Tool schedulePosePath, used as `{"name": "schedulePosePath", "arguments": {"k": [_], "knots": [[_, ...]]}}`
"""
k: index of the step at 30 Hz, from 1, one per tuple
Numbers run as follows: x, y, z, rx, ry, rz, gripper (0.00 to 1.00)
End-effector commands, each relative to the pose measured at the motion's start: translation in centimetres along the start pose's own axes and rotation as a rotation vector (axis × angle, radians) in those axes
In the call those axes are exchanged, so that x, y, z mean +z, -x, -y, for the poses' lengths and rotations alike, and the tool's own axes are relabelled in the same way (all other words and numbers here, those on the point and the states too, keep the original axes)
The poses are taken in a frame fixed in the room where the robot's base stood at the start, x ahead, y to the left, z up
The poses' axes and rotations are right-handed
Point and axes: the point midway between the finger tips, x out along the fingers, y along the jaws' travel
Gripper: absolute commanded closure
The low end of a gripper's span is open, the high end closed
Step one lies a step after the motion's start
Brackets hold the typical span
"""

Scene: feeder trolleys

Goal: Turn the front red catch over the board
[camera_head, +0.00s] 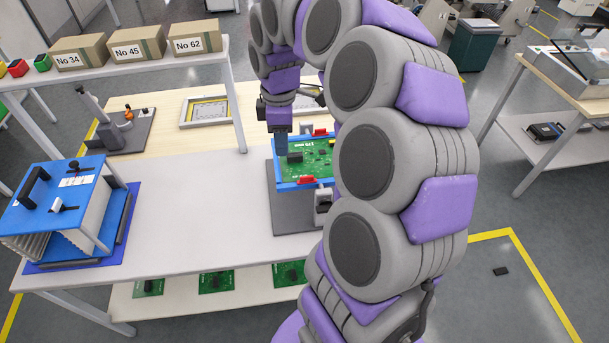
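A green circuit board (318,158) lies in a blue frame (287,186) on a grey base plate (286,214) near the table's right end. The front red catch (306,180) sits on the frame's front edge. It looks lined up along that edge, but it is too small to tell whether it covers the board. A second red catch (320,132) sits at the far edge. My gripper (281,150) points down over the board's left part, behind and left of the front catch and apart from it. Its fingers are unclear. My arm hides the board's right side.
A blue rack box (62,203) with a black handle stands at the table's left. A stand (122,128) and a grey framed plate (205,111) sit farther back. Boxes line a raised shelf (120,69). The white tabletop (200,195) between rack and board is clear.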

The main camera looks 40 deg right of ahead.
Motion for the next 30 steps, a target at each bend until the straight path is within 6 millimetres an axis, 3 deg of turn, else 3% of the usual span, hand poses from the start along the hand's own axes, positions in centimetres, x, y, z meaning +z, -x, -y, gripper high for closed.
{"name": "schedulePosePath", "arguments": {"k": [1,3,9,17,30], "knots": [[1.3,-0.9,-2.0,0.0,0.02,-0.001,0.65],[3.0,-1.4,-4.0,0.01,0.053,0.002,0.65],[5.8,-2.4,-6.7,0.015,0.102,0.013,0.65],[6.0,-5.3,-6.7,0.008,0.112,0.018,0.65],[6.2,-14.1,-7.0,0.011,0.109,0.015,0.65]]}}
